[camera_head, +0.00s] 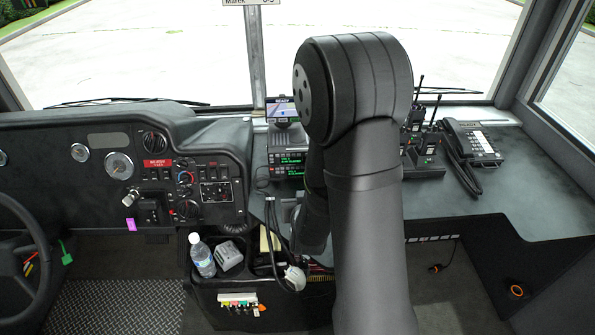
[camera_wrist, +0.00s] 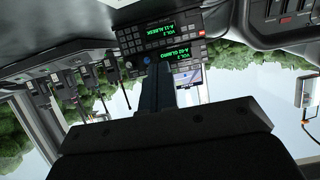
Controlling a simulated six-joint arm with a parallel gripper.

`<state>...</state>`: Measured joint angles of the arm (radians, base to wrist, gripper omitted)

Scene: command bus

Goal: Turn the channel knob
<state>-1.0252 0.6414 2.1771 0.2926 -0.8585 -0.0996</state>
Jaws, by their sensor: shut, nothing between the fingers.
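The radio (camera_head: 290,158) stands on the dash at centre, just left of my arm, with green text displays. In the wrist view the picture is upside down, and the black radio (camera_wrist: 160,37) shows two units with green displays, rows of small buttons and a small bluish round knob (camera_wrist: 147,60). I cannot tell for sure which knob is the channel knob. My gripper (camera_wrist: 158,72) is shut and empty, its fingers pointing toward the radio face and covering part of it. I cannot tell whether they touch it. In the head view my arm hides the gripper.
A tablet screen (camera_head: 283,108) stands above the radio. Handheld radios (camera_head: 428,142) in chargers and a desk phone (camera_head: 473,142) are on the right counter. A switch panel (camera_head: 190,185) is left. A bottle (camera_head: 201,256) and a cable (camera_head: 272,238) are below. The front right counter is clear.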

